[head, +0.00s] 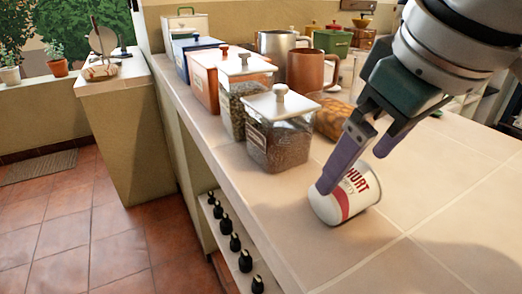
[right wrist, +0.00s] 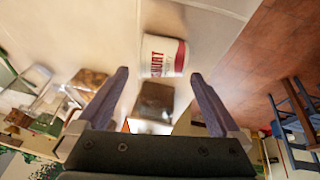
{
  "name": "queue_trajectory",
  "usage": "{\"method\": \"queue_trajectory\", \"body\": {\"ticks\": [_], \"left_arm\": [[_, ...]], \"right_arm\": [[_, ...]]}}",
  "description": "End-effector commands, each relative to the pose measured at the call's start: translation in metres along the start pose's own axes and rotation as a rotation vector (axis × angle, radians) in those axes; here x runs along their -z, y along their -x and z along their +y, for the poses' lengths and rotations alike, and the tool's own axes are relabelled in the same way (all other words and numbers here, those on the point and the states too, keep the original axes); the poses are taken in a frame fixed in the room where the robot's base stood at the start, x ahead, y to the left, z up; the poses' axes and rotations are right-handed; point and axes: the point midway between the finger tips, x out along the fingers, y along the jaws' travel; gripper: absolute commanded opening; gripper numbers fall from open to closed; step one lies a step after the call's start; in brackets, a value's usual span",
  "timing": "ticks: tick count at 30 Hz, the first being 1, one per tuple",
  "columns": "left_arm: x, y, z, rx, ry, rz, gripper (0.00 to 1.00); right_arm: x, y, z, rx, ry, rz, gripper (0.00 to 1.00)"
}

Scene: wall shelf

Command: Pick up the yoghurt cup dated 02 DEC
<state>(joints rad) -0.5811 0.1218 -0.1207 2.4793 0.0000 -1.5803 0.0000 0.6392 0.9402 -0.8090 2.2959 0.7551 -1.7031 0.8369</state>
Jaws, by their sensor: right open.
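A white yoghurt cup (head: 345,197) with a dark red band and red lettering lies tilted on the tiled counter in the head view. Its date is not readable. My right gripper (head: 352,170) is open, with its purple fingers in front of and around the cup's upper part in this view. In the right wrist view the cup (right wrist: 164,56) lies beyond the two spread fingertips (right wrist: 160,75), roughly centred between them, and nothing is between the fingers. I cannot tell whether a finger touches the cup. My left gripper is not in view.
A glass jar with a white lid (head: 279,140) stands left of the cup, with another such jar (head: 236,98) behind it. Copper (head: 305,68) and steel mugs stand farther back. The counter's front edge drops to the tiled floor at left. The counter right of the cup is clear.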

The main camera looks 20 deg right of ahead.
Motion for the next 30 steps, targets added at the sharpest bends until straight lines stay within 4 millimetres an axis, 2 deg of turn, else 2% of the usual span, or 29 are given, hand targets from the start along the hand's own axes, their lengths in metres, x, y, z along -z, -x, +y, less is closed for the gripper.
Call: {"method": "queue_trajectory", "body": {"ticks": [5,12,21,23,30], "left_arm": [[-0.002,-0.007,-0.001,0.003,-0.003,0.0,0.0],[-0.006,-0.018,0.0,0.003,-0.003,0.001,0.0],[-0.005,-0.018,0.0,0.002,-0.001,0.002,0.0],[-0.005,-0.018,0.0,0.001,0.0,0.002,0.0],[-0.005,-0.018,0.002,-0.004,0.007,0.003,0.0]], "right_arm": [[-0.002,-0.018,-0.001,0.0,0.0,-0.001,1.0],[-0.006,-0.054,-0.004,0.0,0.001,-0.001,1.0],[-0.005,-0.06,-0.004,0.001,0.003,0.002,1.0],[-0.005,-0.06,-0.004,0.001,0.003,0.002,0.95],[-0.005,-0.06,-0.004,0.001,0.003,0.003,0.69]]}}
